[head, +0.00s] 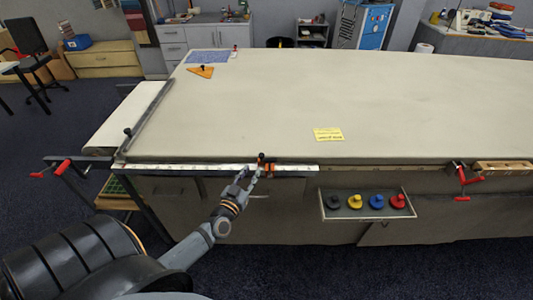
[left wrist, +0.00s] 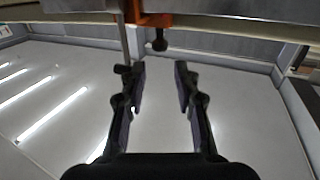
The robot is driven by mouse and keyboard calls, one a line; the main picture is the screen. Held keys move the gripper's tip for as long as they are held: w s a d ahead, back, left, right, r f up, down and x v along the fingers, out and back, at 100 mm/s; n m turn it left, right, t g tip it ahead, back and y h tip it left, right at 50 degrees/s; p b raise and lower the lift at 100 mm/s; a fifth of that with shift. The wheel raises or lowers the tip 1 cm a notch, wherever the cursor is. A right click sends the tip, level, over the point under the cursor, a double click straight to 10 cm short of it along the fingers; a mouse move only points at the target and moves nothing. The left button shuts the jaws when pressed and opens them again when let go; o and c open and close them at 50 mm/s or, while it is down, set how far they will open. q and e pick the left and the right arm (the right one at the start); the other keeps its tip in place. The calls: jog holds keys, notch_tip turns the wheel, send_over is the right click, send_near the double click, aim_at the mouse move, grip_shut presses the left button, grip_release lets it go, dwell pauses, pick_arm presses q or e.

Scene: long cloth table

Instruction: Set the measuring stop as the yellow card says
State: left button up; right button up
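The yellow card (head: 328,134) lies flat on the cloth table; its writing is too small to read. A light metal rail (head: 200,168) with scale marks runs along the table's front edge. The measuring stop (head: 264,168), orange with a black upright knob, sits on this rail near its right part. It also shows at the top of the left wrist view (left wrist: 155,19), with a dark knob hanging below. My left gripper (head: 251,175) is just in front of the rail by the stop. In the left wrist view its fingers (left wrist: 160,75) are open and empty, below the knob and apart from it.
A shelf (head: 367,215) with black, yellow, blue and red knobbed pieces hangs on the table front. Red-handled clamps (head: 462,180) are at the right and left (head: 62,167). An orange triangle (head: 201,71) and a blue sheet (head: 207,56) lie at the far left.

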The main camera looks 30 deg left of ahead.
aim_at(261, 156)
pick_arm(q)
jog(key=w, duration=0.3)
jog(key=w+a+b, duration=0.1)
jog(key=w, duration=0.5)
jog(key=shift+w+a+f+b, duration=0.1)
jog(key=shift+a+f+b, duration=0.05)
jog(key=shift+a+b, duration=0.15)
jog(key=shift+w, duration=0.4)
jog(key=shift+c, duration=0.4)
grip_shut()
